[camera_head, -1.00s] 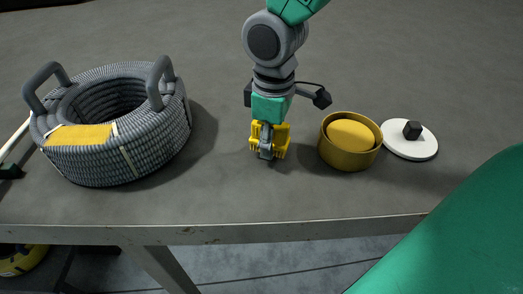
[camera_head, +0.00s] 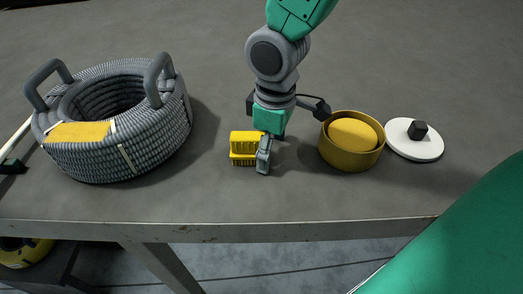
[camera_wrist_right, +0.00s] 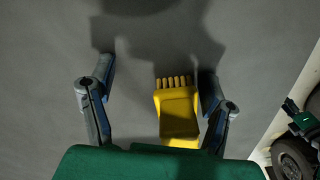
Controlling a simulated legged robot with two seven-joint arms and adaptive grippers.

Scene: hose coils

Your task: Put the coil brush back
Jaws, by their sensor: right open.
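The yellow brush (camera_head: 243,148) is low over or on the grey table just left of my right gripper (camera_head: 270,150) in the head view. The wrist view shows the brush (camera_wrist_right: 178,105) with its row of bristles between the two spread fingers of my right gripper (camera_wrist_right: 155,80), nearer the right finger. The fingers are open, with a gap on the brush's left. Whether the right finger touches the brush I cannot tell. The grey coiled hose (camera_head: 120,155) with two upright handles and a yellow patch lies at the left. My left gripper is not in view.
A mustard round pot (camera_head: 348,160) with a yellow top stands right of the gripper. A white disc lid (camera_head: 400,145) with a black knob lies beside it. A pale rod (camera_head: 15,140) is at the left edge. The table's front edge (camera_head: 235,232) is near; the table behind is clear.

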